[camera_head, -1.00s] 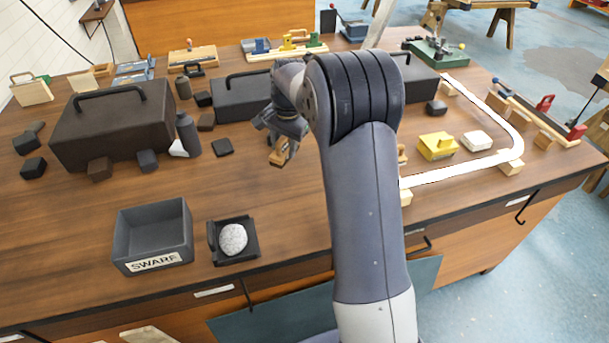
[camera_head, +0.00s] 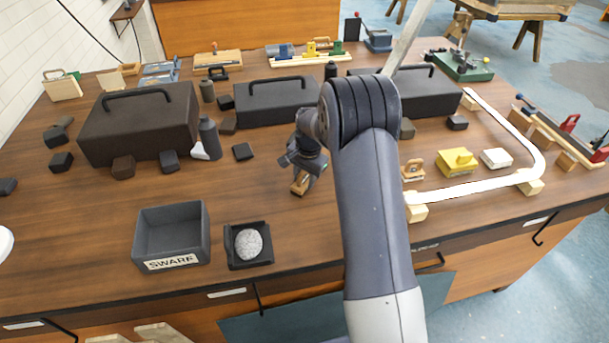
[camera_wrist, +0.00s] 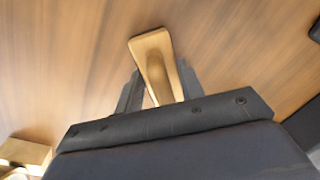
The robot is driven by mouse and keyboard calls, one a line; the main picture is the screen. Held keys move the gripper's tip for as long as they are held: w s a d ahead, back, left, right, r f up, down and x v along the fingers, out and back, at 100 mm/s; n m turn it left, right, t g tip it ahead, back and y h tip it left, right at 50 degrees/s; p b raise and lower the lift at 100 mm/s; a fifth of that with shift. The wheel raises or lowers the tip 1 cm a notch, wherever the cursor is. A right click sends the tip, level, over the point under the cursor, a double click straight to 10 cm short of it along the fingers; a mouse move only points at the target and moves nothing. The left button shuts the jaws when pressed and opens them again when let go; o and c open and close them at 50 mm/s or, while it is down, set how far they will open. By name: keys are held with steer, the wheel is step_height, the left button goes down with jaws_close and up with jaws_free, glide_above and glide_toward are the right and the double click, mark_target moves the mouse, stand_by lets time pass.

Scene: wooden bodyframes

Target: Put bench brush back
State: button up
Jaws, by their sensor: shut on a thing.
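My gripper (camera_head: 303,172) is in the middle of the head view, above the wooden bench top (camera_head: 285,215). It is shut on a small wooden piece (camera_head: 299,187), which looks like the bench brush's handle. In the wrist view the pale wooden handle (camera_wrist: 154,58) stands out between the two dark fingers (camera_wrist: 158,88). Bare bench top lies behind it. The bristles cannot be made out, and I cannot tell how high the brush hangs above the bench.
A grey SWARF bin (camera_head: 171,240) and a black tray with a speckled round stone (camera_head: 249,242) stand at front left. Dark toolboxes (camera_head: 140,122) line the back. A white curved strip (camera_head: 470,188) on wooden blocks lies right, around a yellow block (camera_head: 456,161). Bench is clear below my gripper.

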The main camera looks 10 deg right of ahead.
steer(key=o, duration=0.6)
steer(key=shift+f, duration=0.15)
steer(key=shift+c, duration=0.2)
steer(key=o, duration=0.5)
steer(key=r, duration=0.4)
steer(key=r+b, duration=0.1)
steer(key=r, duration=0.3)
steer(key=s+r+b, duration=0.1)
steer(key=r, duration=0.3)
steer(key=shift+d+r, duration=0.2)
steer(key=shift+d, duration=0.2)
